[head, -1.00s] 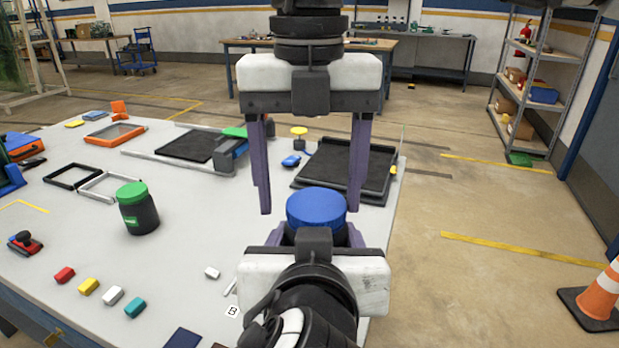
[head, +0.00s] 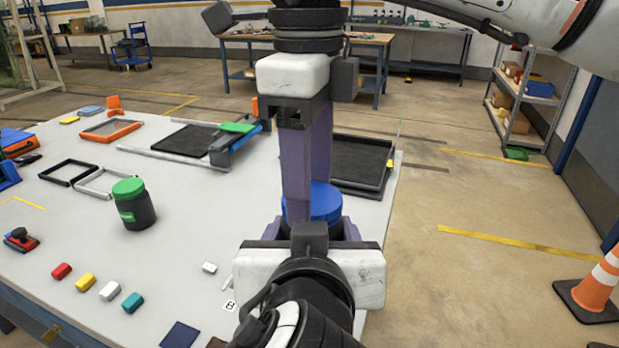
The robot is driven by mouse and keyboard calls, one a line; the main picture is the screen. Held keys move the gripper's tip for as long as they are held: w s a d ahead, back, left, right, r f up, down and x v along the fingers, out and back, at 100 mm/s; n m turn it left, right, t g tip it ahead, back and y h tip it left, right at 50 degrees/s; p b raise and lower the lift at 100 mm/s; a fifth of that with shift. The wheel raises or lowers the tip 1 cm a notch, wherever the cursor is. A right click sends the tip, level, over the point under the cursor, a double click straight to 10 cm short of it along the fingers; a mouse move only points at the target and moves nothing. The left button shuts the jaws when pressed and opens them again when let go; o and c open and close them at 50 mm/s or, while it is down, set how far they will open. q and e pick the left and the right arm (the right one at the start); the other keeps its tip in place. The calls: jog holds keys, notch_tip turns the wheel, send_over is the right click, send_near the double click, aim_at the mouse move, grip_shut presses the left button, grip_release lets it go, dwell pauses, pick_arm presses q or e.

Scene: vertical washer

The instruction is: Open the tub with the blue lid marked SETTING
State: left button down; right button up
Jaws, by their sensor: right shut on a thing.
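The blue-lidded tub shows mainly as its blue lid (head: 326,203). Its body is hidden behind my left gripper, and no SETTING marking is readable. My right gripper (head: 308,205) comes down from above, seen edge-on, with its purple fingers shut on the lid. The near finger covers the lid's left part. My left gripper (head: 314,233) reaches up from the bottom of the view. Its purple fingertips show low on both sides of the tub, but its wrist hides whether they press on it.
A green-lidded dark jar (head: 133,205) stands on the grey table to the left. Several small coloured blocks lie near the front. A black tray (head: 358,165) lies behind the blue lid. Frames and a slider fixture (head: 230,145) lie farther back. An orange cone (head: 597,285) stands on the floor.

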jog(key=n, duration=0.2)
jog(key=shift+s+a+n, duration=0.3)
jog(key=shift+s+a, duration=0.05)
jog(key=shift+w+d, duration=0.1)
jog(key=shift+r, duration=0.15)
jog(key=shift+w+r, duration=0.1)
jog(key=shift+r, duration=0.55)
jog(key=shift+d+r, duration=0.15)
jog(key=shift+r, duration=0.2)
